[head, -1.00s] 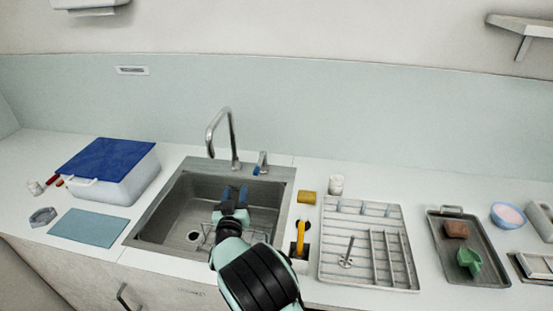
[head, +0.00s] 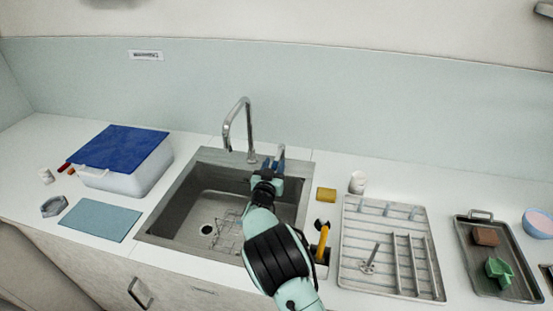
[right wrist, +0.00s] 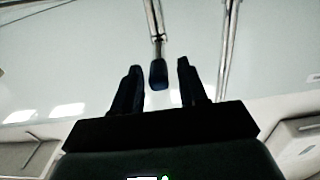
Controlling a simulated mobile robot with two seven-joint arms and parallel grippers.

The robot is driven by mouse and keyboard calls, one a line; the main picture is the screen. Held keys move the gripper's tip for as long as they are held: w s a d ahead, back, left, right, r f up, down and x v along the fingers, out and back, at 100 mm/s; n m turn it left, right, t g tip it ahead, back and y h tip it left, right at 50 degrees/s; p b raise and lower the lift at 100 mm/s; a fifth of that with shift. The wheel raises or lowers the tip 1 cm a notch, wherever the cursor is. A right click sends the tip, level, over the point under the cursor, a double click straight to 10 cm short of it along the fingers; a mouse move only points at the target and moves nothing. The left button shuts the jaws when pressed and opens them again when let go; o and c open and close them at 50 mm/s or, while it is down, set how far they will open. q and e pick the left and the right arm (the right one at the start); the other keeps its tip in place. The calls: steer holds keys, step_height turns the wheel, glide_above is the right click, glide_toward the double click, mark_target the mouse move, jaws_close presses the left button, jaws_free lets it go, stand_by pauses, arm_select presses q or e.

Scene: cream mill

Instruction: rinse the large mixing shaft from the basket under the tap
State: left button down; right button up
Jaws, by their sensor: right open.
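The tap (head: 238,122) is a tall bent chrome spout behind the steel sink (head: 176,205). Its small lever (head: 281,152) stands to the right, with a blue end (right wrist: 158,75). My right gripper (head: 273,166) is open and empty beside the lever at the sink's back edge. In the right wrist view the blue end shows between the open fingers (right wrist: 159,64); contact cannot be told. A wire basket (head: 230,238) sits in the sink, partly hidden by my arm; I cannot make out a shaft in it. My left gripper is out of view.
The slatted rack (head: 352,232) lies right of the sink, with a yellow-handled tool (head: 322,243), a yellow roll (head: 326,194) and a white jar (head: 357,182) nearby. A grey tray (head: 466,262) stands farther right. A blue-lidded box (head: 125,180) and teal mat (head: 100,220) are left.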

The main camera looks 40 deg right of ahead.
mark_target(276, 160)
steer(key=shift+x, duration=1.75)
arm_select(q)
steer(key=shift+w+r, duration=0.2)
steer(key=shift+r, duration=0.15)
